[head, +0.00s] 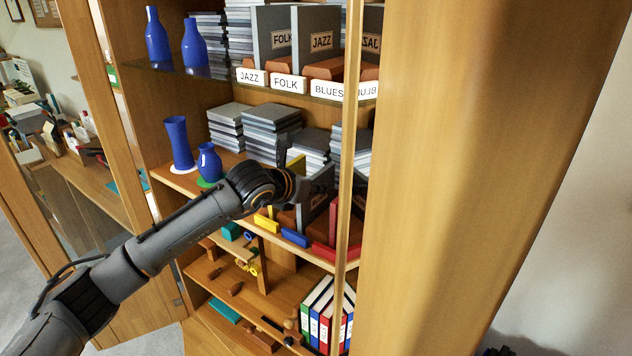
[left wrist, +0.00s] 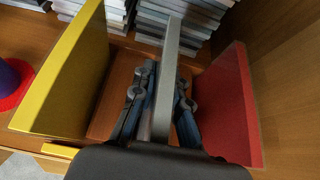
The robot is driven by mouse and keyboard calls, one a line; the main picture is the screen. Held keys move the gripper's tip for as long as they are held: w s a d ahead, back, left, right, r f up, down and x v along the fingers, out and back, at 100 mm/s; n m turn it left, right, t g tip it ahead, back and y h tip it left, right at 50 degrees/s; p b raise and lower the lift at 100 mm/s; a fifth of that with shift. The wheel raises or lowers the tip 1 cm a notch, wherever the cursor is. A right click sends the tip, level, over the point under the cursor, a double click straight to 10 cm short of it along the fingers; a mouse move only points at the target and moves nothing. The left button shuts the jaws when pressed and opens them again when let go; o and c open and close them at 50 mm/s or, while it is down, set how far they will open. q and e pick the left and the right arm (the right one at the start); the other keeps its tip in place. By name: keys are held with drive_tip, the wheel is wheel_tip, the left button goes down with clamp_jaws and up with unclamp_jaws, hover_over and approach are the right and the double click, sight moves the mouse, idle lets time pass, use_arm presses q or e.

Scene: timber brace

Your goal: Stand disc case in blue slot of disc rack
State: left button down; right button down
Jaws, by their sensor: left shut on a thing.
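My left gripper (head: 318,188) reaches into the cabinet's middle shelf. In the left wrist view its fingers (left wrist: 161,105) are shut on a grey disc case (left wrist: 172,50), which stands on edge between them. The brown disc rack (left wrist: 112,95) is below it. A yellow upright panel (left wrist: 75,70) stands to the left of the case and a red one (left wrist: 230,105) to the right, both apart from it. In the head view the rack's front carries a yellow tab (head: 266,223), a blue tab (head: 294,237) and a red tab (head: 324,251). I cannot tell whether the case's lower edge touches the rack.
Stacks of grey cases (head: 270,125) lie behind the rack. Blue vases (head: 179,142) stand left on the shelf. The cabinet's door frame edge (head: 349,150) and side wall (head: 450,170) close in on the right. Another shelf with labelled cases (head: 312,88) is above.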

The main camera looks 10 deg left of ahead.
use_arm(q)
drive_tip(key=shift+f+b, duration=0.2)
drive_tip(key=shift+b, duration=0.1)
drive_tip(key=c, duration=1.3)
unclamp_jaws()
drive_tip(key=shift+c, duration=0.2)
drive_tip(key=shift+r, duration=0.1)
drive_tip(key=shift+r, duration=0.1)
drive_tip(key=b+v, duration=0.3)
drive_tip(key=v, duration=0.9)
drive_tip(key=shift+b, duration=0.35)
